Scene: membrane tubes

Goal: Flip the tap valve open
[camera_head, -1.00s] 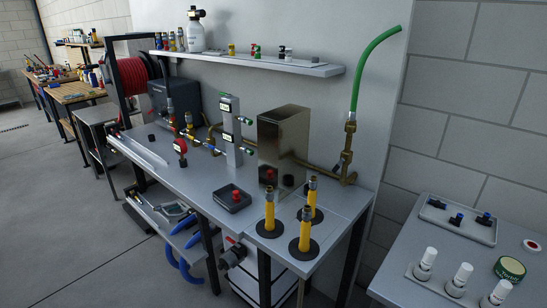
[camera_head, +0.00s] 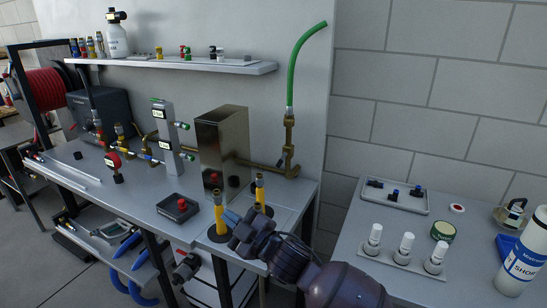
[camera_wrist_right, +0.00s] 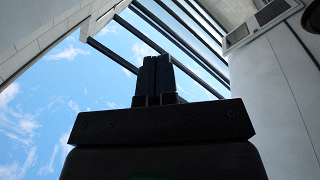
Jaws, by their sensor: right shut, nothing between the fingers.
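The brass tap (camera_head: 289,150) stands against the wall at the back right corner of the grey bench, with a green hose (camera_head: 291,70) rising from its top. A small lever shows at its left side, too small to tell its exact setting. My right gripper (camera_head: 230,217) is in front of the bench's near end, by the yellow tubes, well short of the tap. In the right wrist view its fingers (camera_wrist_right: 155,76) are shut and point up, with nothing between them. The tap is not in the wrist view. My left gripper is not in view.
Yellow upright tubes (camera_head: 219,212) stand on the bench's near end, close to my right arm. A tall metal box (camera_head: 222,150) stands left of the tap, and a shelf (camera_head: 190,65) hangs above. A side table (camera_head: 345,235) with white bottles is at right.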

